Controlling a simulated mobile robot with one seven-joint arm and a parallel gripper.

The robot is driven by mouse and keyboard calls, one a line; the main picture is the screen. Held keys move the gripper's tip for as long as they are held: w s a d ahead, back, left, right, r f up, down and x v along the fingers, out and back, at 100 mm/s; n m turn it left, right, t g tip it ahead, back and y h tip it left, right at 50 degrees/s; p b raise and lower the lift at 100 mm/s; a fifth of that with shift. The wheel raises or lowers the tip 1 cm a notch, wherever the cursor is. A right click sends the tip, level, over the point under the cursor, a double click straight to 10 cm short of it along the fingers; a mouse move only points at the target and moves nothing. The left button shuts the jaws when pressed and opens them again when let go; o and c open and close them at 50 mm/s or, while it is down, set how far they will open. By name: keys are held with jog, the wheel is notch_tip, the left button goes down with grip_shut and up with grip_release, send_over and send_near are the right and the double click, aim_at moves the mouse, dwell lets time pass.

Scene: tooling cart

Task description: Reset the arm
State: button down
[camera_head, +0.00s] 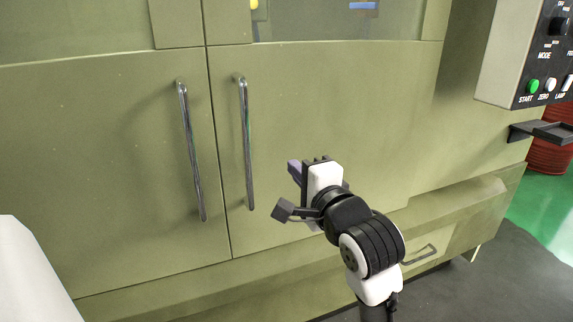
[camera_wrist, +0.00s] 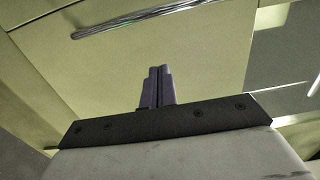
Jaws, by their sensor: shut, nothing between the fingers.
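My gripper (camera_head: 293,170) is in front of the right door of a green cabinet, to the right of its handle. In the wrist view my gripper (camera_wrist: 158,72) shows its two dark purple fingers together, with nothing between them. The fingers look apart from the cabinet and its handles, though the exact distance cannot be told. My arm comes up from the lower right in the head view.
The cabinet doors (camera_head: 110,150) are closed, with a left handle (camera_head: 191,150) and a right handle (camera_head: 246,142). A control panel (camera_head: 540,60) hangs at the upper right above a black bracket (camera_head: 545,131). A red drum (camera_head: 552,157) stands on the green floor.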

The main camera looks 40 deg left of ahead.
jog(key=shift+v, duration=0.95)
